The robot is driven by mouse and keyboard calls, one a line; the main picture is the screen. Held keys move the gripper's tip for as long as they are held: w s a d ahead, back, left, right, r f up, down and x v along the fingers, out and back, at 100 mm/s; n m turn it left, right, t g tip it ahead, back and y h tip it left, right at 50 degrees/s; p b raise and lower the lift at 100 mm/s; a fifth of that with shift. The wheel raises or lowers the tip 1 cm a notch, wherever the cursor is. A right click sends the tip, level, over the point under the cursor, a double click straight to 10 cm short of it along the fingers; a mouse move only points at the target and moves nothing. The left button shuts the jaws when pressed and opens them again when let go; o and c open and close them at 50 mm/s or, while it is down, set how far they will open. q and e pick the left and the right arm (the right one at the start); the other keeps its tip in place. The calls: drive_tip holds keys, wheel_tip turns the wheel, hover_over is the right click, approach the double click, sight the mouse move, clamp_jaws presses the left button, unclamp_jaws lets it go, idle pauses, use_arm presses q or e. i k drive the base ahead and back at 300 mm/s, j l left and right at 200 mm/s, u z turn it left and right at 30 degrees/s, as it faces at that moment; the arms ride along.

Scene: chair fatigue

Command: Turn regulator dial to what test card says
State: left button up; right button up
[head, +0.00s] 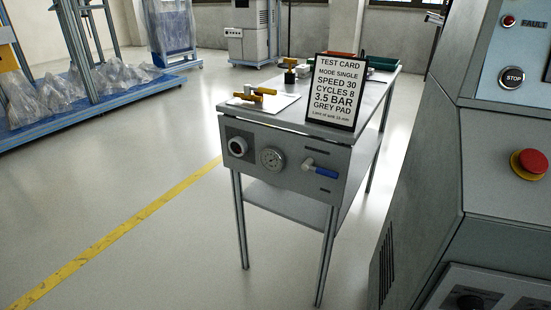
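The test card (338,92) stands upright in a black frame on the small metal table (204,107). It reads MODE SINGLE, SPEED 30, CYCLES 8, 3.5 BAR, GREY PAD, with a small last line that is hard to read. On the table's front panel, a round black-and-white knob (237,146), which looks like the regulator dial, is at the left. A round pressure gauge (271,160) is right of it; its reading is too small to tell. A blue-handled lever (320,170) is further right. Neither of my grippers is in view.
A grey machine (425,190) with a red button (529,164) and a STOP button (511,77) fills the right side. Orange-handled parts (257,94) lie on the tabletop. The floor left of the table is clear, crossed by a yellow line (130,225).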

sight(238, 146)
drive_tip(key=i+j, duration=0.15)
drive_tip(key=j, duration=0.25)
drive_tip(key=i+j+z, duration=0.15)
drive_tip(key=j, duration=0.25)
drive_tip(key=i+j, duration=0.1)
drive_tip(key=j, duration=0.35)
drive_tip(key=i+j+z, duration=0.15)
drive_tip(key=j, duration=0.25)
